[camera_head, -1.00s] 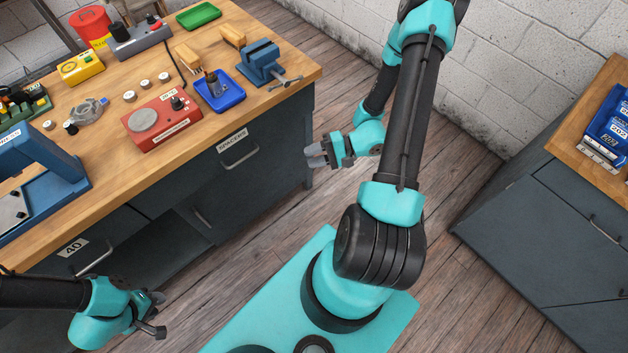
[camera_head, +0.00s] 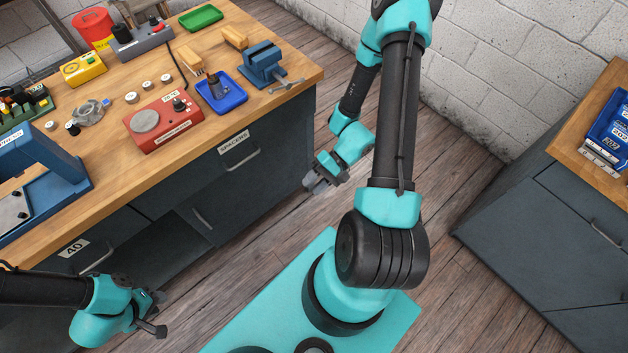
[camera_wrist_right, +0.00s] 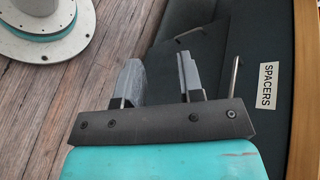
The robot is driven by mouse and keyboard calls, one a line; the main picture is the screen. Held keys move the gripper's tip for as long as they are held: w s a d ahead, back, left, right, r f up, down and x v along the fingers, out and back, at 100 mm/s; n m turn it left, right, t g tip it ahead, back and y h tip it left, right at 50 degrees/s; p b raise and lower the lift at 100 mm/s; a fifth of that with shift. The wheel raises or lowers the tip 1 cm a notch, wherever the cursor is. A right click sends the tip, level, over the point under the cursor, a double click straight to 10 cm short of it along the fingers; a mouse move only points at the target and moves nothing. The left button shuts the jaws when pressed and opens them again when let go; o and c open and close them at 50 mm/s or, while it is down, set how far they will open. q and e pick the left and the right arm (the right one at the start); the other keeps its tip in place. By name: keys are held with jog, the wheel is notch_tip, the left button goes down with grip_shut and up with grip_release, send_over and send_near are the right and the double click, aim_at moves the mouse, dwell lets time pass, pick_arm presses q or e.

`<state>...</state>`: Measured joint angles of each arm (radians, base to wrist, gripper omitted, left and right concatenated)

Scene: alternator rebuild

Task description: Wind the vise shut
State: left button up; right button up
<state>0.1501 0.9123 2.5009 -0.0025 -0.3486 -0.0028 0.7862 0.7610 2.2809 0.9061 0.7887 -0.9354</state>
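The blue vise (camera_head: 262,65) stands at the near right corner of the wooden workbench, with its screw and handle bar (camera_head: 287,86) reaching out toward the bench's right edge. My right gripper (camera_head: 318,182) is in the air below and to the right of the vise, beyond the bench's edge and apart from the handle. In the right wrist view its two grey fingers (camera_wrist_right: 160,78) stand apart with nothing between them. My left gripper (camera_head: 157,313) is low at the lower left, in front of the bench, with its fingers apart and empty.
Near the vise are a blue tray (camera_head: 221,93) holding a dark part, wooden-handled brushes (camera_head: 190,60) and a red device (camera_head: 163,122). The drawer marked SPACERS (camera_wrist_right: 268,85) lies beside my right gripper.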

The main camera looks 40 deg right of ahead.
aim_at(295, 82)
jog(key=shift+d, duration=0.1)
jog(key=w+d+r+m+t, duration=0.1)
jog(key=w+d+r+t, duration=0.2)
jog(key=d, duration=0.5)
jog(key=w+d+r+m+t, duration=0.2)
jog(key=d+r, duration=0.4)
jog(key=d, duration=0.3)
jog(key=w+d+r+m+t, duration=0.1)
jog(key=w+d+r+t, duration=0.3)
jog(key=d, duration=0.5)
jog(key=r+t, duration=0.1)
jog(key=t, duration=0.1)
jog(key=shift+r+t, duration=0.2)
jog(key=shift+t, duration=0.1)
jog(key=shift+w, duration=0.1)
jog(key=x, duration=1.7)
jog(key=shift+w+a, duration=0.15)
jog(key=shift+a, duration=0.05)
